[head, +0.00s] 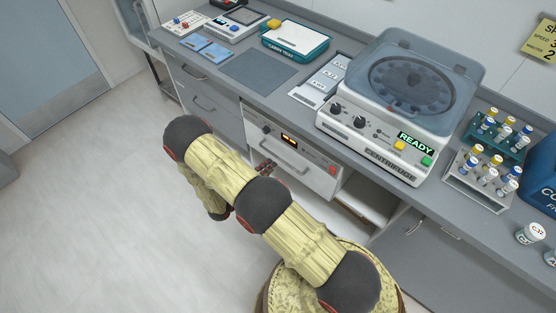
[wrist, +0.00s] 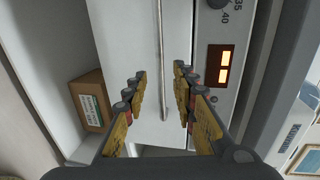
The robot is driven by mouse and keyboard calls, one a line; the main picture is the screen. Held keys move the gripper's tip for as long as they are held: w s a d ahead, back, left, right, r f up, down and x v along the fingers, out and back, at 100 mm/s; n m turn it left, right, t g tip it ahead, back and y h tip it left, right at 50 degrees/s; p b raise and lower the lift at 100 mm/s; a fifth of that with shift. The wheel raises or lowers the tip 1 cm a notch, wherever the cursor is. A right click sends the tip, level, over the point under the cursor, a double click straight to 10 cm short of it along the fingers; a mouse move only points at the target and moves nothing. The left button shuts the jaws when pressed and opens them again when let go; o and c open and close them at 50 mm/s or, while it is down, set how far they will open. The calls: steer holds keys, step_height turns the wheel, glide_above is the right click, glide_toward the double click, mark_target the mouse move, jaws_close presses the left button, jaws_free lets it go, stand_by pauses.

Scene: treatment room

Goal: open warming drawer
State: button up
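The warming drawer (head: 318,169) is a white-fronted unit under the counter, with a lit orange display and a horizontal bar handle (head: 284,149). Its front looks shut. The wrist view shows the drawer front (wrist: 145,30) rotated, with the handle (wrist: 162,60) running down the picture and the lit display (wrist: 221,66) to the right. My gripper (wrist: 160,76) is open, with one finger on each side of the handle's line; the handle shows between them. Whether the fingers touch it cannot be told. In the head view my gripper (head: 265,168) is partly hidden by my arm.
A centrifuge (head: 410,85) reading READY stands on the counter above, with tube racks (head: 480,178) to its right. Grey drawers (head: 212,105) are left of the unit, an open shelf (head: 362,190) right. A cardboard box (wrist: 90,100) shows in the wrist view. The floor at left is clear.

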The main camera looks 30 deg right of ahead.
mark_target(280, 159)
steer(key=shift+b+x, duration=1.1)
steer(key=shift+x, duration=2.8)
steer(key=shift+s, duration=0.1)
steer(key=c, duration=0.3)
steer(key=c, duration=0.4)
jaws_close()
